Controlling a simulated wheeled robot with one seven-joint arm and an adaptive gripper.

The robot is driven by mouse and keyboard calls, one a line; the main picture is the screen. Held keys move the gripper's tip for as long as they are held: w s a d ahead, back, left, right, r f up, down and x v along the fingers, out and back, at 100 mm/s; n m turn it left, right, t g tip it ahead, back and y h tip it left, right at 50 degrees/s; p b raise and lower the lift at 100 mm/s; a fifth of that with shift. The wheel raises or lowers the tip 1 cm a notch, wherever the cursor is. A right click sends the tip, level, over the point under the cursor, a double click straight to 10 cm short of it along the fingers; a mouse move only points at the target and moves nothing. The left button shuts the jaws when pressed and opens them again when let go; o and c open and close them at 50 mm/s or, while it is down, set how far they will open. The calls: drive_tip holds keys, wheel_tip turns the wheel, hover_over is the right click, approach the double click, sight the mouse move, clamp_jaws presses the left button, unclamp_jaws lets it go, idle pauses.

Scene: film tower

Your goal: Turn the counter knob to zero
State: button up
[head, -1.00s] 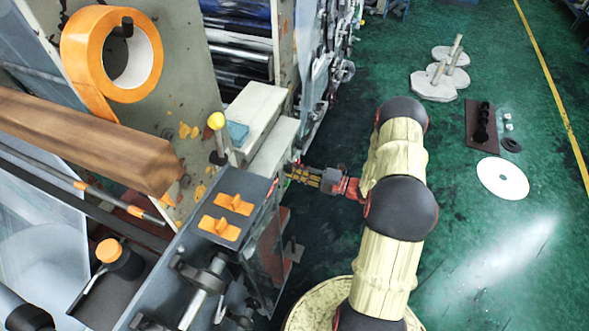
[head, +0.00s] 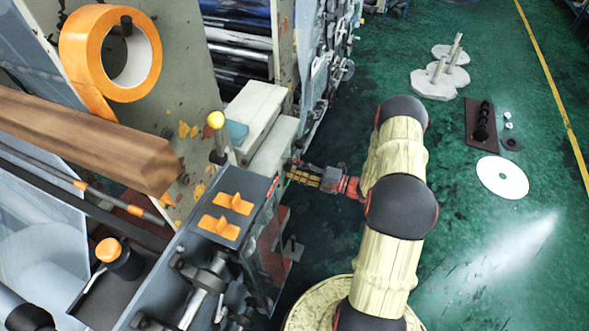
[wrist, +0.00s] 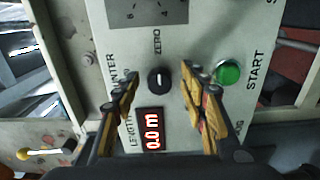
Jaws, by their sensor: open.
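The counter knob (wrist: 159,81) is a small round black knob on a pale grey panel (wrist: 185,125), with the word ZERO printed above it in the wrist view. Its exact pointing is hard to read. A display below it (wrist: 152,131) shows 0.0 m in red, beside the words LENGTH and COUNTER, partly covered by a finger. My gripper (wrist: 159,73) is open, with one yellow-padded finger on each side of the knob and a visible gap to both. In the head view my gripper (head: 297,172) is at the machine's side; the knob is hidden there.
A green START button (wrist: 228,72) sits just right of the right finger. A dark gauge scale (wrist: 147,10) is above the knob. The green floor (head: 470,240) on the right is mostly clear.

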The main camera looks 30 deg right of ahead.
drive_tip(key=v, duration=1.2)
